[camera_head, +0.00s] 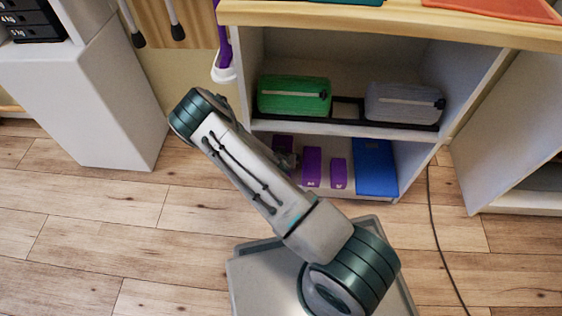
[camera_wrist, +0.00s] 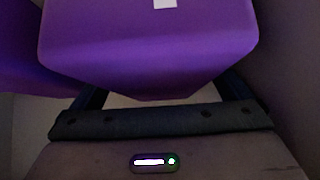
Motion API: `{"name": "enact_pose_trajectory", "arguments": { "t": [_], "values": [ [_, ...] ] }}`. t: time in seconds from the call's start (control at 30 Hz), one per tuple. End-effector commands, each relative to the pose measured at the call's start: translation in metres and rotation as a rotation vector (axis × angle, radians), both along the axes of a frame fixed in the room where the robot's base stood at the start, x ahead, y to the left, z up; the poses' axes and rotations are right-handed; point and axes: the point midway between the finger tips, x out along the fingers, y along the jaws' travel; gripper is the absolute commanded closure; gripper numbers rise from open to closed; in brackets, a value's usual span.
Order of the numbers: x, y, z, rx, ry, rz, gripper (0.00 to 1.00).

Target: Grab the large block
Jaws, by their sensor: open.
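Several purple blocks stand on the bottom shelf in the head view: a tall one (camera_head: 312,167), a smaller one (camera_head: 338,173) to its right, and one farther left (camera_head: 283,142) partly behind my arm. In the wrist view a purple block (camera_wrist: 150,45) with a white label fills the space in front of my gripper (camera_wrist: 162,92). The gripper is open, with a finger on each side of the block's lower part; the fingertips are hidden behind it. I cannot tell whether they touch. In the head view my arm hides most of the gripper.
A blue block (camera_head: 375,167) stands right of the purple blocks. The shelf above (camera_head: 335,129) holds a green case (camera_head: 294,96) and a grey case (camera_head: 404,103), leaving limited height. In the wrist view another purple surface (camera_wrist: 18,50) is close on the left. A cable (camera_head: 436,225) lies on the floor.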

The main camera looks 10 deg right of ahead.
Motion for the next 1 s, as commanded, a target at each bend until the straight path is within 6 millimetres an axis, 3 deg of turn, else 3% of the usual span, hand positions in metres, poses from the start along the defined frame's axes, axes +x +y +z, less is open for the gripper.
{"name": "enact_pose_trajectory", "arguments": {
  "t": [0.13, 0.17, 0.33, 0.73, 1.0],
  "values": [
    [0.000, 0.000, 0.001, 0.000, 0.000, 0.000, 0.02],
    [0.000, 0.000, 0.001, 0.000, 0.000, 0.000, 0.07],
    [0.000, 0.000, 0.001, 0.000, 0.000, 0.000, 0.55],
    [0.000, -0.001, 0.006, 0.000, -0.001, -0.001, 0.54],
    [-0.001, -0.002, 0.033, 0.001, -0.003, -0.001, 0.54]
  ]
}}
